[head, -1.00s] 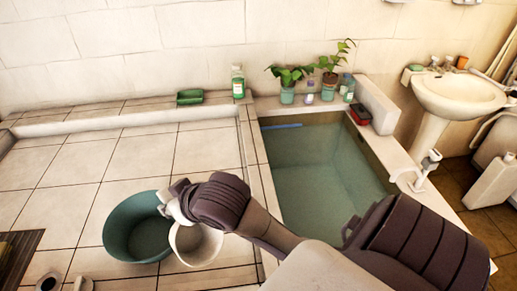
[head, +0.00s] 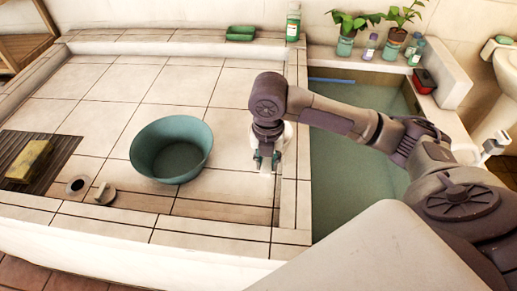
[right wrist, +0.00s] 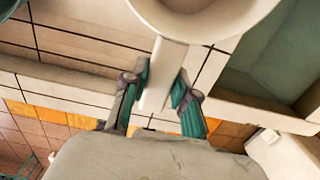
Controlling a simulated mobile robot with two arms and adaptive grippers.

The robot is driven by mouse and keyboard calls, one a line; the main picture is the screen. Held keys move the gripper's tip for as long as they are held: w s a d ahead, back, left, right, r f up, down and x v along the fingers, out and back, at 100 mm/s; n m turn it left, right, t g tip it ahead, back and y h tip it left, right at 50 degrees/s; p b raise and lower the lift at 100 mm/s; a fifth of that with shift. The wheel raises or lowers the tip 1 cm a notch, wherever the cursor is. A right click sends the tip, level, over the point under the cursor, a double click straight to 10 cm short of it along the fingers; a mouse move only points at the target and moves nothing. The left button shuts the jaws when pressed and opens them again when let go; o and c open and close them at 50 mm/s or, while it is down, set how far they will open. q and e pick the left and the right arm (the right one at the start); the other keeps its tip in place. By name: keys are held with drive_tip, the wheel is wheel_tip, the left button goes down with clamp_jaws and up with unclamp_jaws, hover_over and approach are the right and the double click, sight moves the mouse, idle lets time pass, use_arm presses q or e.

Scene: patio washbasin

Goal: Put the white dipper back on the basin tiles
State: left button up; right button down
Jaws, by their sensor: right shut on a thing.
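The white dipper (right wrist: 203,12) shows at the top of the right wrist view, its bowl cut off by the frame edge. My right gripper (right wrist: 163,85) is shut on its handle, with a teal finger pad on each side. In the head view the right gripper (head: 266,158) points down over the basin tiles (head: 225,108), right of the green tub and near the sunken basin. My arm hides most of the dipper there. I cannot tell whether the dipper touches the tiles. My left gripper is not in view.
A green tub (head: 170,168) stands on the tiles to the left. A yellow block (head: 30,160) lies on a dark slatted mat, with small round items beside it. The water-filled basin (head: 350,150) is at right. Bottles and potted plants line the back ledge. The tiles behind the tub are clear.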

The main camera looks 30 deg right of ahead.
drive_tip(key=w+d+f, duration=0.1)
drive_tip(key=w+f, duration=0.1)
drive_tip(key=w, duration=0.1)
drive_tip(key=w+d+f, duration=0.1)
drive_tip(key=w+f, duration=0.1)
drive_tip(key=w, duration=0.2)
drive_tip(key=w+f, duration=0.2)
drive_tip(key=w, duration=0.2)
drive_tip(key=shift+d+f, duration=0.4)
drive_tip(key=shift+w+f+p, duration=0.1)
drive_tip(key=shift+f+p, duration=0.4)
drive_tip(key=shift+f, duration=1.55)
drive_tip(key=c, duration=0.9)
unclamp_jaws()
drive_tip(key=shift+f, duration=0.15)
wheel_tip(320, 180, up, 12)
drive_tip(key=shift+a+r, duration=0.1)
drive_tip(key=shift+r, duration=0.1)
